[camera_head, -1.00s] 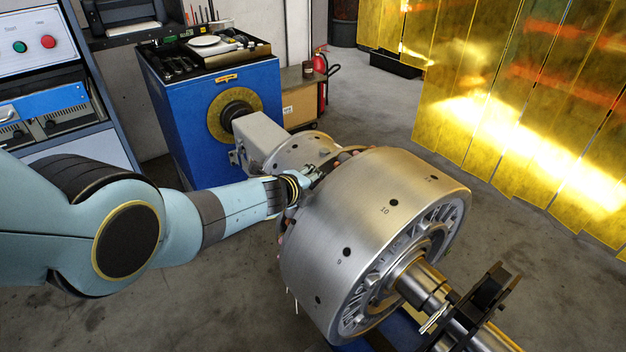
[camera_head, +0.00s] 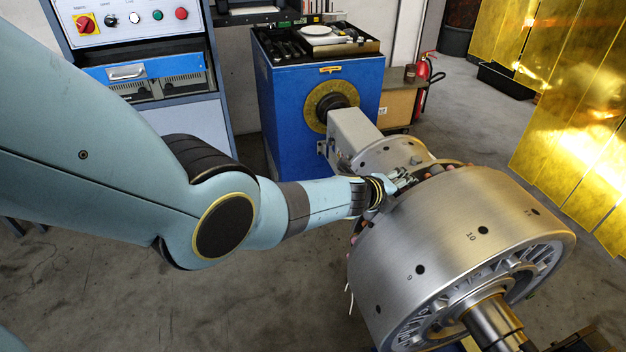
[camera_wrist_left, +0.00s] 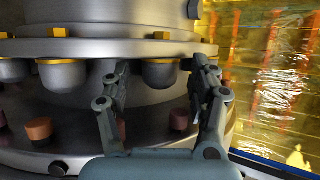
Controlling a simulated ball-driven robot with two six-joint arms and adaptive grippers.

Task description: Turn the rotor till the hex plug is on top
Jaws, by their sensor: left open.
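The rotor (camera_head: 440,240) is a large steel drum with dark holes and stamped numbers, 9 and 10 among them, on its rim. My left gripper (camera_head: 405,180) reaches in from the left at the rotor's far-side edge. In the left wrist view the gripper (camera_wrist_left: 163,88) is open, its fingers apart on either side of a rounded metal stud (camera_wrist_left: 165,74) hanging below a flange of the rotor (camera_wrist_left: 90,48). I cannot tell whether the fingers touch it. I cannot make out which part is the hex plug. My right gripper is not in view.
A blue machine stand (camera_head: 300,115) with a dark tray on top stands behind the rotor. A control cabinet (camera_head: 150,75) is at the upper left. Yellow curtain strips (camera_head: 575,110) hang at the right. Open floor (camera_head: 200,310) lies at the lower left.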

